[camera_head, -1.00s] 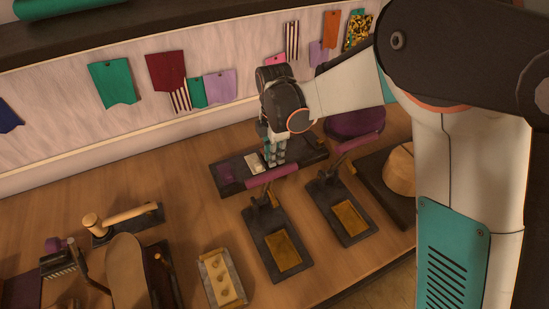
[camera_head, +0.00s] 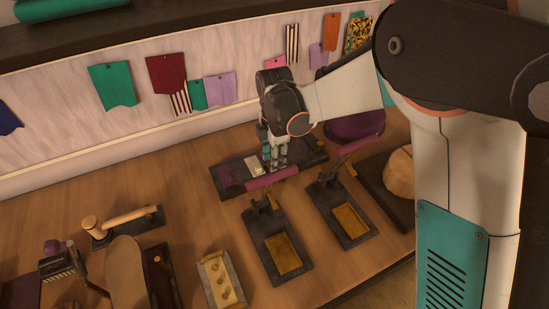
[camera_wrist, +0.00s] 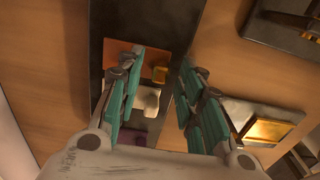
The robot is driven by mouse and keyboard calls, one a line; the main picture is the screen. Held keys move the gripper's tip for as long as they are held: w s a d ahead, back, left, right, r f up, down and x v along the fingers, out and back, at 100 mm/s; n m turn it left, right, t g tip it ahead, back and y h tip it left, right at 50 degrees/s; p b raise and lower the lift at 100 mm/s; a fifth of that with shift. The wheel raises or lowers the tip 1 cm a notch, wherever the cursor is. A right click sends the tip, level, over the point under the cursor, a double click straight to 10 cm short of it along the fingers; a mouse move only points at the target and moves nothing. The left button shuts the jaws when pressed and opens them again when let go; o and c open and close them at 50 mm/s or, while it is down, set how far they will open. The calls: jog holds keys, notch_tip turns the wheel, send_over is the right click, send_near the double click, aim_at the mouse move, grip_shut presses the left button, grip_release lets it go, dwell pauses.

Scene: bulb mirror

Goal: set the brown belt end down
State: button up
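My gripper (camera_wrist: 163,65) is open in the wrist view, its two teal-padded fingers apart with nothing visibly pinched between them. Beneath it is a long dark board. A flat orange-brown piece (camera_wrist: 120,52), seemingly the brown belt end, lies on the board, partly hidden by the left finger. A purple piece (camera_wrist: 136,138) is at the board's other end. In the head view my gripper (camera_head: 275,158) is low over the dark board (camera_head: 285,160), hiding part of it.
Two dark stands with golden plates (camera_head: 283,252) (camera_head: 350,220) and purple-handled levers are in front of the board. A round wooden block (camera_head: 400,172) is to the right. A tray with small knobs (camera_head: 222,280) is at front. Bare tabletop (camera_head: 190,195) lies left of the board.

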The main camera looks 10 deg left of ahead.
notch_tip(320, 180, up, 12)
jog(key=p, duration=0.3)
jog(key=shift+f, duration=0.2)
